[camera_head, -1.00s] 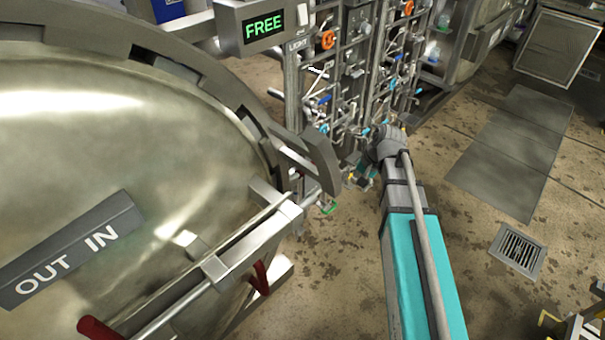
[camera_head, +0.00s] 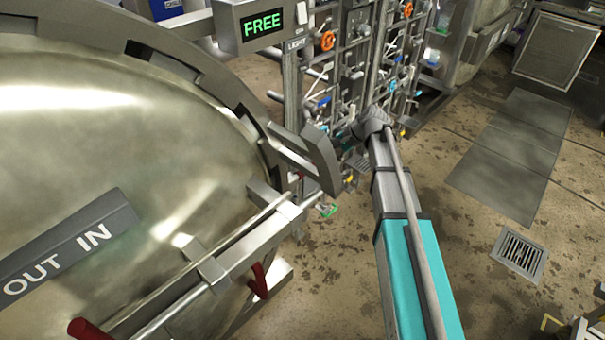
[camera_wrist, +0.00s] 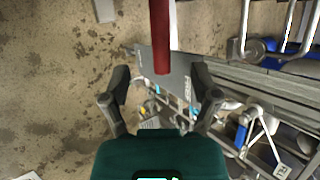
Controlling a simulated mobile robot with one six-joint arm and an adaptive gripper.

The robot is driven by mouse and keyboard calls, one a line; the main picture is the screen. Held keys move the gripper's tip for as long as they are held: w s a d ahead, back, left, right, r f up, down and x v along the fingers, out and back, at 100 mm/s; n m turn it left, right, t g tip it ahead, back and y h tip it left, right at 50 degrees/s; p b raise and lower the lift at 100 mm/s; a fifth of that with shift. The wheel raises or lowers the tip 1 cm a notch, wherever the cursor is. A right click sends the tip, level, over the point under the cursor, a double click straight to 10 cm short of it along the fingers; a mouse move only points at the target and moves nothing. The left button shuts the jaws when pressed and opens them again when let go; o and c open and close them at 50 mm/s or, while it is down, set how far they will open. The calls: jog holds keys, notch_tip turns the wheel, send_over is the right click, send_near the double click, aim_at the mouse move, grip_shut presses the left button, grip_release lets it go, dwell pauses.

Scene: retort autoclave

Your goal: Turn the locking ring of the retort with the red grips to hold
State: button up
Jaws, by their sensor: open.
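The retort's large round metal door fills the left of the head view, with the locking ring (camera_head: 215,88) around its edge. A plate reading OUT IN is on the door. Two red grips show low in the head view, one at the bottom left (camera_head: 88,328) and one under the bar (camera_head: 260,281). In the wrist view a red grip (camera_wrist: 160,36) points down from the top edge, its end near the gap between my fingertips. My gripper (camera_wrist: 162,80) is open with nothing between its fingers. In the head view my gripper is not clearly visible at the arm's far end.
A display (camera_head: 262,24) reads FREE above the ring. Behind my arm is a pipe rack with valves and orange handwheels (camera_head: 328,41). A steel bracket (camera_head: 322,160) juts out close to my arm. The floor to the right is open, with a drain grate (camera_head: 519,252).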

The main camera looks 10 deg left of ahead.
aim_at(306, 171)
jog(key=shift+b+x, duration=4.05)
jog(key=shift+x, duration=1.25)
jog(key=shift+b+x, duration=1.1)
jog(key=shift+x, duration=0.4)
grip_shut()
